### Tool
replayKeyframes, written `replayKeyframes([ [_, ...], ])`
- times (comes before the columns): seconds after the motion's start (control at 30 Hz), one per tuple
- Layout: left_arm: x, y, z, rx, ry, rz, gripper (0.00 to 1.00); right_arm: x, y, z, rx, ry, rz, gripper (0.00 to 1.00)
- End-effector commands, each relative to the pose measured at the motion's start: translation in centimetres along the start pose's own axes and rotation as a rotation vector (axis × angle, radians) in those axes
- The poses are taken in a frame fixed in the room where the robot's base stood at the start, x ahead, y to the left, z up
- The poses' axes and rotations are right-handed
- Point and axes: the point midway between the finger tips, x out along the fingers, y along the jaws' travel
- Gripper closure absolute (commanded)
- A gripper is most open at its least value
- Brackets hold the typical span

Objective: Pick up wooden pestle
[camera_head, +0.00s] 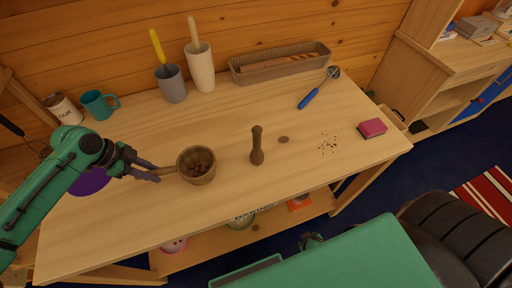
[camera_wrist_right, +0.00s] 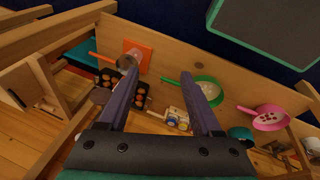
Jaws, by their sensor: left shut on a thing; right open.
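The wooden pestle (camera_head: 257,147) stands upright on the wooden table, near its middle, with nothing touching it. My left gripper (camera_head: 153,173) is shut on the bowl's handle, left of the pestle. My right gripper (camera_wrist_right: 158,76) is open and empty in the right wrist view, facing the shelf below the tabletop. The pestle does not show in that view.
On the table (camera_head: 214,235) are a pink sponge (camera_head: 372,128), a blue-handled utensil (camera_head: 310,98), crumbs, a long basket (camera_head: 248,75), cups (camera_head: 172,88) and a teal mug (camera_head: 98,105). A green pan (camera_wrist_right: 206,86) and a pink pan (camera_wrist_right: 268,117) are on the lower shelf.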

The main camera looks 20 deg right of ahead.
Motion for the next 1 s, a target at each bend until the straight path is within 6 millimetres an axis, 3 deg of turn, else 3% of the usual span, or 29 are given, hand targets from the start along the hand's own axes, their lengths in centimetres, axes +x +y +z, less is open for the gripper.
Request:
replayKeyframes([
  [0.1,0.0,0.0,0.0,0.0,0.001,-0.001,1.0,-6.7,-1.7,-4.8,0.073,0.206,0.075,0.34],
  [0.23,0.0,0.0,0.0,0.0,0.001,0.0,1.0,-15.4,-3.2,-9.8,0.131,0.513,0.105,0.34],
  [0.4,0.0,0.0,0.0,0.0,0.001,-0.001,1.0,-24.3,-4.5,-13.4,0.083,0.845,0.103,0.34],
  [0.57,0.0,0.0,-0.1,0.0,0.001,-0.001,1.0,-31.5,-5.9,-15.5,0.035,1.12,0.083,0.34],
  [0.63,0.0,0.0,-0.1,0.0,0.001,-0.001,1.0,-34.9,-6.0,-17.4,0.06,1.264,0.089,0.34],
  [0.67,0.0,0.0,0.0,0.0,0.001,-0.001,1.0,-35.9,-5.4,-19.1,0.115,1.319,0.112,0.34],
  [0.8,0.0,0.0,-0.1,0.0,0.001,-0.001,1.0,-34.9,-2.2,-24.0,0.342,1.317,0.195,0.34],
  [1.0,0.0,0.0,0.0,0.0,0.001,-0.001,1.0,-33.4,0.2,-27.4,0.516,1.268,0.225,0.34],
])
